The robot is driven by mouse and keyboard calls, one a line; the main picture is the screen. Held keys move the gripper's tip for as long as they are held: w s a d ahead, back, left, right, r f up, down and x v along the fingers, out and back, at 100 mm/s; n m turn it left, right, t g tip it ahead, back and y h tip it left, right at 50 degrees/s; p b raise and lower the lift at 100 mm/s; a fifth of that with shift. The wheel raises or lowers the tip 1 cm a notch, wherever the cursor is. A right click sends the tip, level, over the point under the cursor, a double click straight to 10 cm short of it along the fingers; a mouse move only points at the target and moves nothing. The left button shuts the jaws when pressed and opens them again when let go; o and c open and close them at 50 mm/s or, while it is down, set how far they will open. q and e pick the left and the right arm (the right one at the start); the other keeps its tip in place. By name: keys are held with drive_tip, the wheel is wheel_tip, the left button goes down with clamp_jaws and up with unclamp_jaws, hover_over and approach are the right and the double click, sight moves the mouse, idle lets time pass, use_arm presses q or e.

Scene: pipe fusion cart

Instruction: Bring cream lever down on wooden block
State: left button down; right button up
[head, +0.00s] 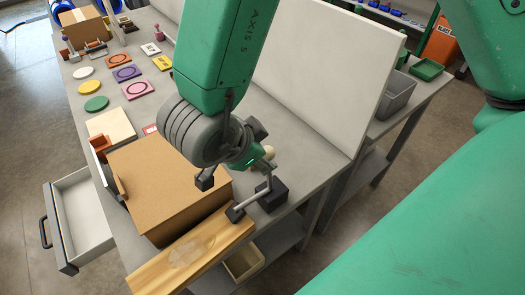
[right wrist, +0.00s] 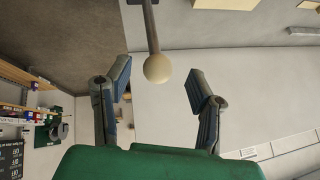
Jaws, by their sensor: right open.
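The cream lever shows as a cream ball knob (head: 269,152), partly hidden behind my right gripper (head: 241,163) in the head view. In the right wrist view the knob (right wrist: 157,68) hangs on a grey rod coming from the top. It lies between the two parted fingers of my open right gripper (right wrist: 160,80), with a visible gap on each side. A dark base block (head: 272,194) sits below the knob at the table edge. A wooden block (head: 165,270), a long light board with a pale patch, lies at the front edge. My left gripper is not in view.
A brown cardboard box (head: 165,180) stands just left of my right gripper. A white upright panel (head: 315,70) rises behind it. An open drawer (head: 80,215) juts out at left. Coloured plates and discs (head: 96,103) cover the table's far left.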

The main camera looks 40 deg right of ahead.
drive_tip(key=v, duration=0.8)
drive_tip(key=shift+a+r, duration=0.25)
drive_tip(key=shift+a, duration=0.05)
drive_tip(key=shift+s, duration=0.1)
drive_tip(key=shift+f, duration=0.1)
